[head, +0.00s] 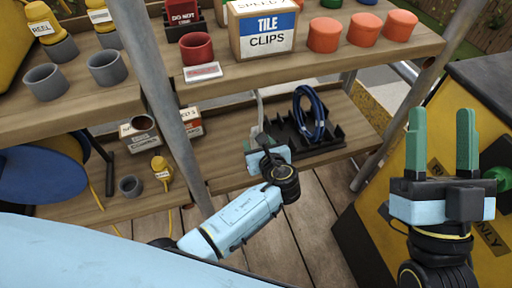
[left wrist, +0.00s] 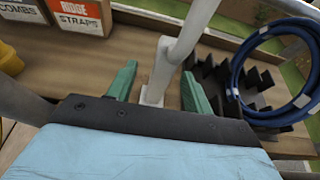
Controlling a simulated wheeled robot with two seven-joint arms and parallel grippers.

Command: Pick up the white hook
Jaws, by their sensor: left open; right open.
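The white hook (head: 260,107) stands upright on the lower shelf, left of a black rack. In the left wrist view the white hook (left wrist: 186,42) rises from a small foot and leans toward the upper right. My left gripper (head: 261,138) is at the front of that shelf, close to the hook. In the left wrist view my left gripper's green fingers (left wrist: 159,78) are apart, with the lower part of the hook between them in the picture. Whether they touch it cannot be told. My right gripper (head: 442,125) is open and empty, fingers up, at the right.
The black rack (head: 318,140) with a blue cable coil (head: 309,112) stands right of the hook. A grey metal post (head: 168,95) crosses left of my left gripper. The upper shelf holds a tile clips box (head: 265,33) and orange lids (head: 365,30). A yellow bin (head: 375,207) stands right.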

